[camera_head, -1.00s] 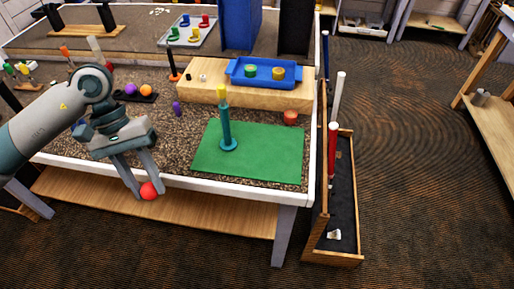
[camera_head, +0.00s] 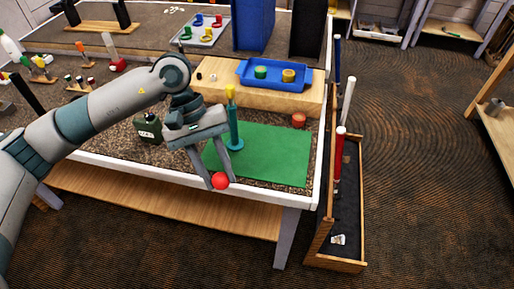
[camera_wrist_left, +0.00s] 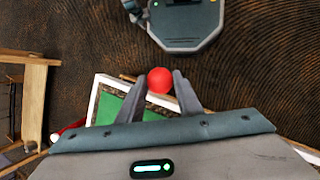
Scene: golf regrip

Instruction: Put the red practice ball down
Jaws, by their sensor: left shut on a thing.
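My left gripper (camera_head: 221,177) is shut on the red practice ball (camera_head: 220,182), which sits between its fingertips. In the head view the ball appears over the table's white front edge, near the front left corner of the green mat (camera_head: 276,152). I cannot tell its exact height. In the left wrist view the ball (camera_wrist_left: 160,80) is between the two finger ends (camera_wrist_left: 161,88), and part of the mat (camera_wrist_left: 113,109) shows below it. A teal post with a yellow top (camera_head: 235,128) stands on the mat just behind the gripper. My right gripper is not in view.
A dark green canister (camera_head: 148,129) stands left of the gripper. An orange-red round object (camera_head: 298,120) lies by the mat's back right corner. A blue tray (camera_head: 273,75) sits on a wooden block behind. Clubs stand in a wooden box (camera_head: 345,228) at right. The mat's right part is clear.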

